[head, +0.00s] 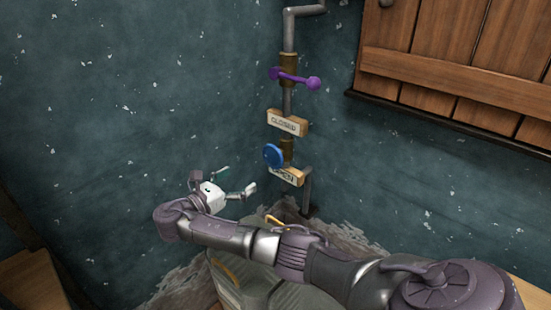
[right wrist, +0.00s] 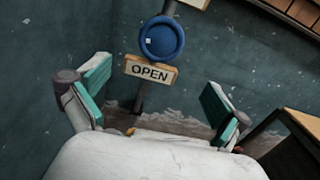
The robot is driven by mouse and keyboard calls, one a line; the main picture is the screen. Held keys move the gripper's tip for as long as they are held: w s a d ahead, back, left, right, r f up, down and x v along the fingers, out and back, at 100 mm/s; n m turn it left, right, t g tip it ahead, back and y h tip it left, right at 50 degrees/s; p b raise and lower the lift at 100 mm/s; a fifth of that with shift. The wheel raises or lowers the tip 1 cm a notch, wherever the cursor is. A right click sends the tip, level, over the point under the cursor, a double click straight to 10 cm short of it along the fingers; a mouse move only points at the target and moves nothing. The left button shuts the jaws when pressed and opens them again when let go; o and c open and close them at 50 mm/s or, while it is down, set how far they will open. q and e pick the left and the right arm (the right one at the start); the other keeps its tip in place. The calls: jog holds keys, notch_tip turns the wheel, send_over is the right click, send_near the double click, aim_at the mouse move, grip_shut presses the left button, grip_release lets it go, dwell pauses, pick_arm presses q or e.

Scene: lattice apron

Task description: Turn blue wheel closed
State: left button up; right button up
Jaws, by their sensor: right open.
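The blue wheel (head: 273,155) is a round handle on a vertical pipe in the corner of the room. It sits between a "CLOSED" sign (head: 287,122) above and an "OPEN" sign (head: 287,176) below. My right gripper (head: 236,182) is open and empty, to the left of the wheel and a little lower, apart from it. In the right wrist view the blue wheel (right wrist: 161,39) shows ahead at the top middle, above the "OPEN" sign (right wrist: 150,71), beyond the spread fingers (right wrist: 155,88). My left gripper is not in view.
A purple handle (head: 294,79) sits higher on the same pipe (head: 288,101). Wooden shutters (head: 450,60) with a ledge are at the upper right. A grey container (head: 270,293) stands below, partly behind my right arm. The wall left of the pipe is clear.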

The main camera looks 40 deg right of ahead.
aim_at(270, 159)
jog(key=d, duration=0.4)
jog(key=d+b, duration=0.1)
jog(key=d, duration=0.3)
jog(key=w+d, duration=0.1)
jog(key=d, duration=0.4)
jog(key=shift+b, duration=0.35)
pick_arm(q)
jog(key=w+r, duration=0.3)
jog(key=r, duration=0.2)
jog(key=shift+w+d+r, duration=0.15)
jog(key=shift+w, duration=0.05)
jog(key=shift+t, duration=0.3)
pick_arm(e)
jog(key=c, duration=0.9)
jog(key=m+p, duration=0.2)
jog(key=m, duration=0.1)
jog(key=shift+w+a+m, duration=0.1)
jog(key=shift+w+m, duration=0.05)
jog(key=shift+m, duration=1.15)
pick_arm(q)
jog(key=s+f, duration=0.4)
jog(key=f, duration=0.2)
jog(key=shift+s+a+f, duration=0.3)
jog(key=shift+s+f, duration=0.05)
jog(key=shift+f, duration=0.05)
pick_arm(e)
jog(key=shift+m, duration=0.7)
